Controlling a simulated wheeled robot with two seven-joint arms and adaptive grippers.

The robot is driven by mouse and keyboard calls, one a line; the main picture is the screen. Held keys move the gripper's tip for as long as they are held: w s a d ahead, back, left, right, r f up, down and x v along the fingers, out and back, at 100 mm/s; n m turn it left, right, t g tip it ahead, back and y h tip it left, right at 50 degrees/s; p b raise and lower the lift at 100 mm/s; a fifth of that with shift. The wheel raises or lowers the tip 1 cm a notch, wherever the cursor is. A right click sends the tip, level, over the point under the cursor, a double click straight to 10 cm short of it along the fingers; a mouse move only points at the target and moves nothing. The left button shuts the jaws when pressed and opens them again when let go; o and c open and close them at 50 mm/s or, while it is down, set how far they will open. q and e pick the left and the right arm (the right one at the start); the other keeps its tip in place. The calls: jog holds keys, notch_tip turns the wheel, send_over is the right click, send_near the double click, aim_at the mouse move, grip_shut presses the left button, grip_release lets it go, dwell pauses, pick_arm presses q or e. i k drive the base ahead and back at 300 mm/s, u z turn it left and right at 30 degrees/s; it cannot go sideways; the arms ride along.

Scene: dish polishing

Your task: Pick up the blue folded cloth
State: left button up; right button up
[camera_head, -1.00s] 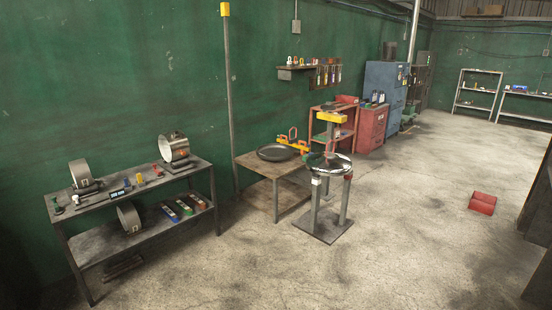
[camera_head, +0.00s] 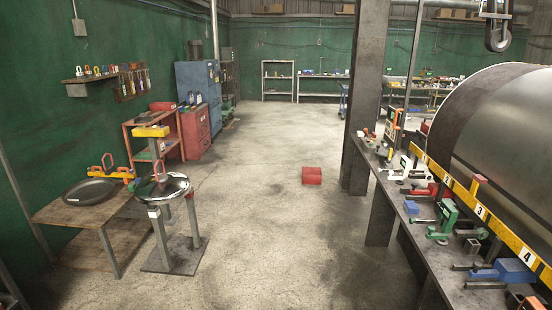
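I cannot make out a blue folded cloth in this view. A small blue object (camera_head: 513,270) lies on the right workbench, but it looks more like a tool with a grey bar than a cloth. A shiny round dish (camera_head: 163,188) rests on a metal stand (camera_head: 172,253) at the left. A dark round dish (camera_head: 88,192) lies on the low wooden table beside it. Neither of my grippers is in view.
The low table (camera_head: 62,212) stands left. The right workbench (camera_head: 400,215) holds several clamps, a yellow numbered strip and a large metal cylinder (camera_head: 500,130). A pillar (camera_head: 363,90) stands behind it. A red box (camera_head: 312,175) sits on the otherwise open middle floor.

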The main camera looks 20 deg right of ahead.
aim_at(412, 208)
jog(key=z, duration=1.05)
jog(key=i, duration=1.3)
jog(key=z, duration=0.6)
